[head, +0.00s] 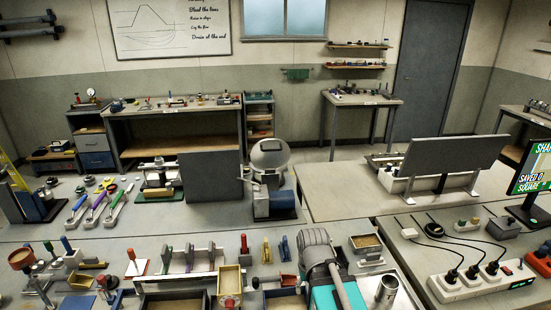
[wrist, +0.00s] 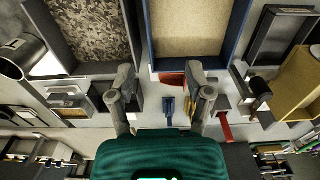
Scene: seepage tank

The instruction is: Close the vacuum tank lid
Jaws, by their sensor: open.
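A grey round piece (head: 270,153), which looks like the vacuum tank's lid, shows at the middle of the head view, at the far side of the bench. It seems tilted up above a grey body with a blue block (head: 275,203) in front; the hinge and the tank opening are not clear. The tank is not recognisable in the wrist view. My arm rises at the front of the head view, well nearer than the tank. My gripper (wrist: 162,97) is open in the wrist view, its two fingers apart with nothing held between them, above the cluttered front bench.
A blue-edged sand tray (wrist: 198,30) and a gravel tray (wrist: 95,30) lie beyond the fingers in the wrist view. A metal cup (head: 387,288) stands right of my arm. A grey panel (head: 455,155) stands right of the tank. Bare bench (head: 335,195) lies between them.

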